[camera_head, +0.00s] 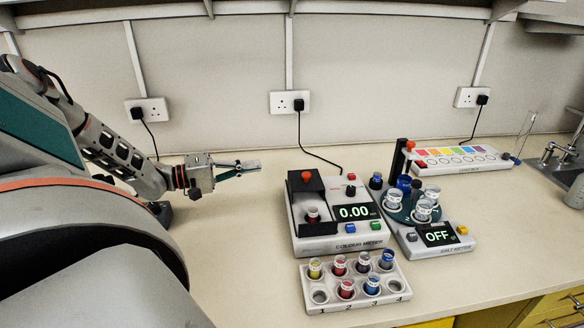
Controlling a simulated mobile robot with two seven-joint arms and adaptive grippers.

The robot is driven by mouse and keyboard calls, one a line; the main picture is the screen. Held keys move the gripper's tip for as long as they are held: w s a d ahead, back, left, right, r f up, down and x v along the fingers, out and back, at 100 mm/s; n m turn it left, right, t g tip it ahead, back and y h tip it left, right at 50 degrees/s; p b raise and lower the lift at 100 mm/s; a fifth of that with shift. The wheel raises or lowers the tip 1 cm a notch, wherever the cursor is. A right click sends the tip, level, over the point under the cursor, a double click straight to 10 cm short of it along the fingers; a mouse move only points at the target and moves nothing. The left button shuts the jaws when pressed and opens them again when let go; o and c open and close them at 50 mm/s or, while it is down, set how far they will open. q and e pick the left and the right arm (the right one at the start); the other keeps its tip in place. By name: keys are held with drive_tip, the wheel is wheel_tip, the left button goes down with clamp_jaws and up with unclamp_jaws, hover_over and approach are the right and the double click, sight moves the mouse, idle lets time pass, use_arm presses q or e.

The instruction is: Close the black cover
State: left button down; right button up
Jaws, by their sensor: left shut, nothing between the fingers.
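The colour meter (344,240) stands in the middle of the bench, with a display reading 0.00. Its black cover (306,187), with an orange-red knob on top, is at the back of the meter's left side. In front of it the well is uncovered, and a vial with red contents (313,215) shows in it. My left gripper (250,168) is shut and empty, to the left of the meter and apart from the cover, with its fingers pointing right. My right gripper is not in view.
A salt meter (437,237) reading OFF, with a round vial holder, stands to the right. A colour chart tray (458,160) is behind. The bench front left of the meter is clear.

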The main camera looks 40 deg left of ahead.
sight(292, 179)
use_arm(q)
drive_tip(key=w+d, duration=0.2)
drive_tip(key=w+d+b, duration=0.1)
drive_tip(key=w+d, duration=0.1)
drive_tip(key=w, duration=0.1)
drive_tip(key=w+d+f, duration=0.1)
drive_tip(key=w+d, duration=0.2)
drive_tip(key=shift+d+b, duration=0.1)
drive_tip(key=shift+b, duration=0.3)
drive_tip(key=shift+s+d+f, duration=0.1)
drive_tip(key=shift+d+f, duration=0.05)
drive_tip(key=shift+d, duration=0.3)
